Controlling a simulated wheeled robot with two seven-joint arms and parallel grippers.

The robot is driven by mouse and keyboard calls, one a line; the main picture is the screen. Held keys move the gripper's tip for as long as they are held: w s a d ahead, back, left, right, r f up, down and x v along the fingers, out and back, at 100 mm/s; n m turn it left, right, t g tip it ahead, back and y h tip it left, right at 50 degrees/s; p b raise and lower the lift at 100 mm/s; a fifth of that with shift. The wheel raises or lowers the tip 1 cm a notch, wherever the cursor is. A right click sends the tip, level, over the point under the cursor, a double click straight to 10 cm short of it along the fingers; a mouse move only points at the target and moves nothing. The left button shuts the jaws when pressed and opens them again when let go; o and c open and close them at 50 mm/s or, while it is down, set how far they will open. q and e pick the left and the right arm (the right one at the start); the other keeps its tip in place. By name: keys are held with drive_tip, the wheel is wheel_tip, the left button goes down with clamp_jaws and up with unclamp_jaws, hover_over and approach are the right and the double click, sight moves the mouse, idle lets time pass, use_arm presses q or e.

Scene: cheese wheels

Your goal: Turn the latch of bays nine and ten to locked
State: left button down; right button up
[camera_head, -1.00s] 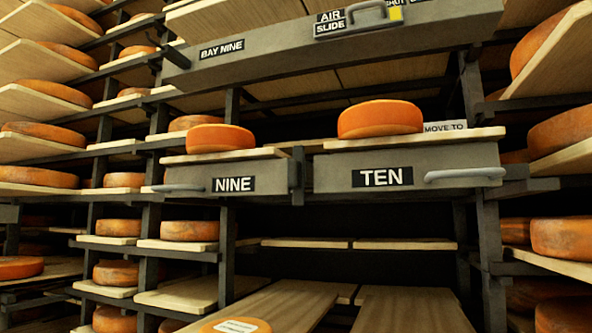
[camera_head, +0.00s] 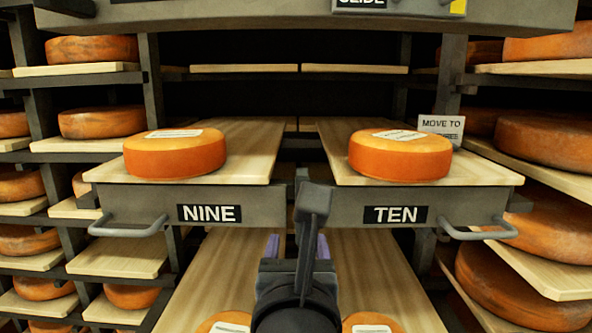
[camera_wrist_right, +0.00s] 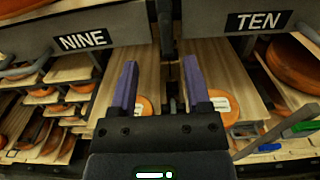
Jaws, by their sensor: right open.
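The drawer fronts of bay nine (camera_head: 160,205) and bay ten (camera_head: 425,208) stand side by side, each with a cheese wheel on its board. In the right wrist view the latch (camera_wrist_right: 166,28) shows as an upright dark bar between the two labels. My right gripper (camera_head: 298,243) is open and empty, with purple fingers. In the wrist view its fingertips (camera_wrist_right: 160,65) are below the latch and apart from it. My left gripper is out of view.
A "MOVE TO" card (camera_head: 441,128) stands at the back right of bay ten's board. Grey handles (camera_head: 128,227) jut from the drawer fronts. Boards with cheese wheels lie below, and a grey beam (camera_head: 230,15) crosses above. Loaded shelves flank both sides.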

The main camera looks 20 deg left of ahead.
drive_tip(key=p+x, duration=0.1)
drive_tip(key=x, duration=0.3)
drive_tip(key=p+x, duration=0.1)
drive_tip(key=x, duration=0.4)
drive_tip(key=shift+d+f+p, duration=0.25)
drive_tip(key=shift+p, duration=0.05)
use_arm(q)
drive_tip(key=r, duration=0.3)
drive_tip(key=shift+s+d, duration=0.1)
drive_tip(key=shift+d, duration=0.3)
use_arm(e)
drive_tip(key=shift+w+d, duration=0.1)
drive_tip(key=shift+w, duration=0.05)
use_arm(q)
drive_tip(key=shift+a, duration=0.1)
use_arm(e)
clamp_jaws()
